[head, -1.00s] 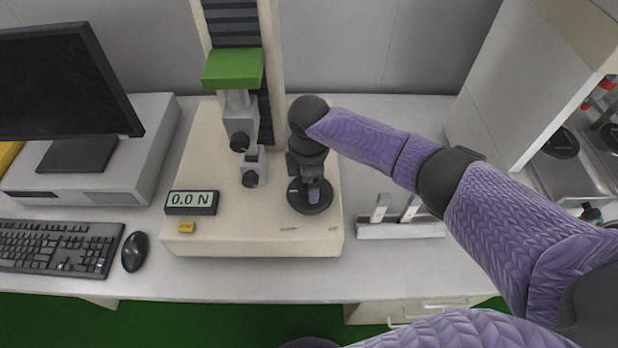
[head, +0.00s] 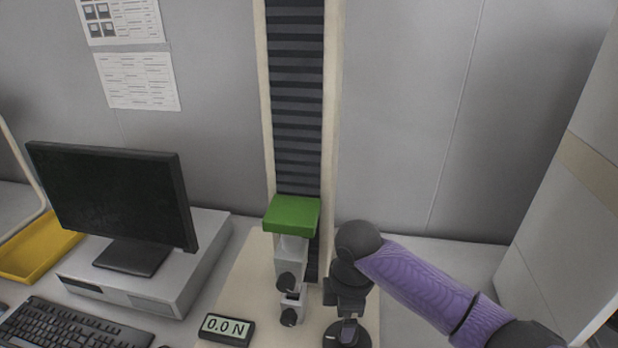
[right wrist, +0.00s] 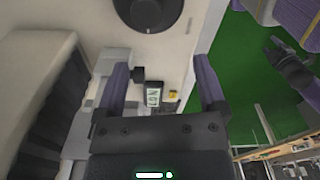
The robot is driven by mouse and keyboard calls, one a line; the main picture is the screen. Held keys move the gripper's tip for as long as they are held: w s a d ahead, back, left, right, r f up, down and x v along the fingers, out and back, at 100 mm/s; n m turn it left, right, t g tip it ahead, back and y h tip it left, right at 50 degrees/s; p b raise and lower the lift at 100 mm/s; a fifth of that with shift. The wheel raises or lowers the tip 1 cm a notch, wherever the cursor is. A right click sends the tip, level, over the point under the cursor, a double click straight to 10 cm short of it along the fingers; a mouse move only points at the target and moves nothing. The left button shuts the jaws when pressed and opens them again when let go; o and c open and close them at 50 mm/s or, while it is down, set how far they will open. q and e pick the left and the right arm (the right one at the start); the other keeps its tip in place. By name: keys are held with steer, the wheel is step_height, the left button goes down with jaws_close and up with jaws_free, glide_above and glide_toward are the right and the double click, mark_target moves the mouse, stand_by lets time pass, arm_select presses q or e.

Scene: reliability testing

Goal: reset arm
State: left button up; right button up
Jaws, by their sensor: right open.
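My right arm comes in from the right with a purple sleeve in the head view. A dark round disc (right wrist: 150,10) lies on the beige base beyond the fingertips. A dark gripper-like shape (right wrist: 290,70), apparently my left one, hangs over the green floor; its jaws are too small to read. The head view does not show my left arm.
A monitor (head: 115,200), a keyboard (head: 75,328) and a yellow tray (head: 38,250) stand left. A cabinet (head: 565,210) rises at right.

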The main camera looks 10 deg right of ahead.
steer(key=s+a+f+m+y, duration=0.2)
steer(key=s+a+f, duration=0.25)
steer(key=s, duration=0.25)
steer(key=s+d+m+t+h, duration=0.1)
steer(key=s+d+m+t, duration=0.1)
steer(key=s+d+m, duration=0.4)
steer(key=s+d+m+t+h, duration=0.1)
steer(key=s+d+m, duration=0.3)
steer(key=s+m, duration=0.4)
steer(key=s+f+n+g+b, duration=0.1)
steer(key=s+f+b, duration=0.25)
steer(key=f, duration=1.95)
arm_select(q)
step_height(320, 180, down, 6)
steer(key=b, duration=0.3)
steer(key=shift+s+d+f, duration=0.15)
steer(key=shift+s+f, duration=0.1)
steer(key=shift+s, duration=0.1)
arm_select(e)
steer(key=s+d+f+g, duration=0.1)
steer(key=s+d+f, duration=0.1)
steer(key=s+f, duration=1)
steer(key=shift+s+d+n+h, duration=0.3)
